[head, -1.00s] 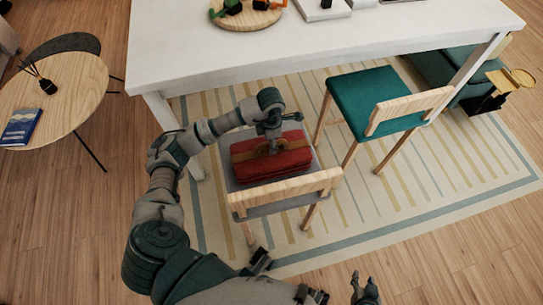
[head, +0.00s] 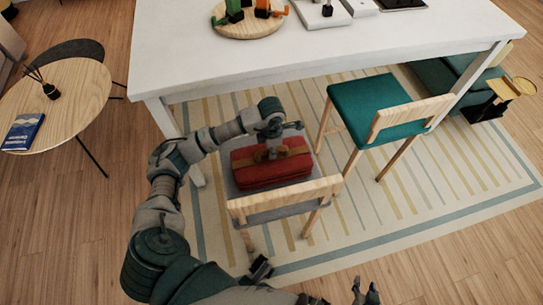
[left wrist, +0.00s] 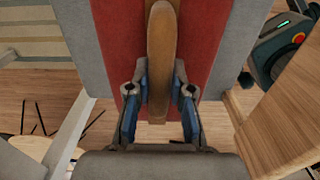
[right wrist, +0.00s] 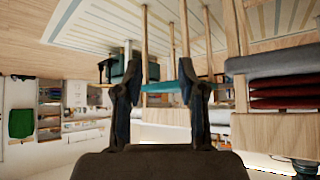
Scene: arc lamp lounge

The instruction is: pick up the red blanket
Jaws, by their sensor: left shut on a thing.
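The red blanket (head: 272,172) is a folded bundle with a brown strap and handle. It is on the grey seat of the near chair (head: 285,198); I cannot tell if it is lifted slightly. My left gripper (head: 271,148) comes down from above and is shut on the brown handle. In the left wrist view, the handle (left wrist: 161,60) passes between the fingers (left wrist: 160,92), with red cloth (left wrist: 205,45) on both sides. My right gripper (head: 366,292) is empty near the bottom edge, away from the blanket; its fingers (right wrist: 160,75) are apart.
The white table (head: 300,55) stands just beyond the chair. A teal chair (head: 372,110) is to its right. A round wooden side table (head: 75,100) with a blue book (head: 22,131) is at left. Striped rug (head: 440,190) and open floor lie to the right.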

